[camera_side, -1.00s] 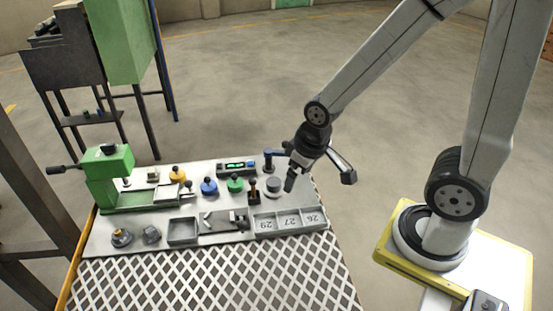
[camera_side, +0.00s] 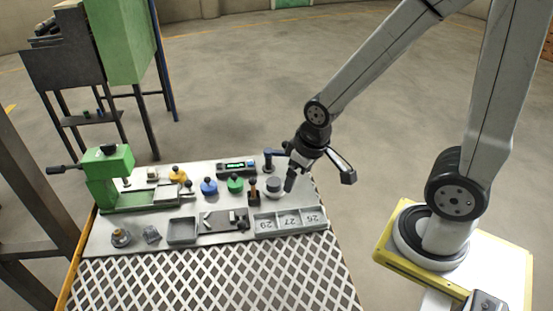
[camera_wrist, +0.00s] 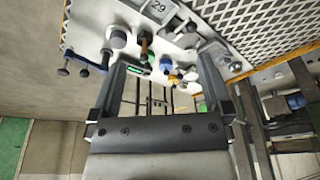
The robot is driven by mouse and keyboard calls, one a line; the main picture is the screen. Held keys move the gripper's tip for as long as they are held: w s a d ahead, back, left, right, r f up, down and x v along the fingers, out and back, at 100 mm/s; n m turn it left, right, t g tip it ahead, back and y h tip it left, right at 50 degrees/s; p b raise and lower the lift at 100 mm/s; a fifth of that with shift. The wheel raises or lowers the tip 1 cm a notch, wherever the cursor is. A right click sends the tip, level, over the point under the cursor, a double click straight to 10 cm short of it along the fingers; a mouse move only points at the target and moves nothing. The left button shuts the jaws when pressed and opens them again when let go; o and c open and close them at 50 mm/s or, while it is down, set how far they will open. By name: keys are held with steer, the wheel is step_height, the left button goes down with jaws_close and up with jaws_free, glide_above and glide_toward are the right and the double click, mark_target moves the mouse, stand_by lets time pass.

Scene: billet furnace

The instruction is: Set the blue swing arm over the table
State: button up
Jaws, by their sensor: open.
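The blue swing arm (camera_side: 276,153) sits on a short post at the back right corner of the table (camera_side: 205,254). It points right, toward my gripper. In the wrist view the blue swing arm (camera_wrist: 88,61) lies left of my left finger, outside the jaws. My gripper (camera_side: 318,172) hangs tilted by the table's right edge, close to the swing arm's free end; the side view does not show whether they touch. In the wrist view my gripper (camera_wrist: 163,76) is open, with nothing held between its fingers.
A grey round knob (camera_side: 273,184) stands just below the swing arm. Green (camera_side: 235,184), blue (camera_side: 209,187) and yellow (camera_side: 178,175) knobs stand further left. A numbered tray (camera_side: 290,221) lies in front. A green press (camera_side: 108,175) stands at the left.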

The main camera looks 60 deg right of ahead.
steer(key=c, duration=0.3)
steer(key=w+d+f+g, duration=0.1)
steer(key=w+d+f, duration=0.1)
steer(key=w+d, duration=0.4)
steer(key=w+d+f+g+h, duration=0.1)
steer(key=w+d+f, duration=0.1)
steer(key=w+d, duration=0.5)
steer(key=w+d+f+h, duration=0.1)
steer(key=w+d+f, duration=0.1)
steer(key=w+d, duration=0.4)
steer(key=shift+w+d+m+g, duration=0.15)
steer(key=shift+d+m+g, duration=0.05)
steer(key=shift+d, duration=0.65)
steer(key=shift+w+d+m+g, duration=0.15)
steer(key=shift+d+m+g, duration=0.05)
steer(key=shift+d, duration=0.6)
steer(key=shift+c, duration=0.2)
steer(key=shift+f, duration=0.1)
steer(key=shift+d+f, duration=0.25)
steer(key=shift+f, duration=1)
steer(key=shift+d+f, duration=0.25)
steer(key=shift+f, duration=1)
steer(key=shift+d+f, duration=0.25)
steer(key=shift+f, duration=1)
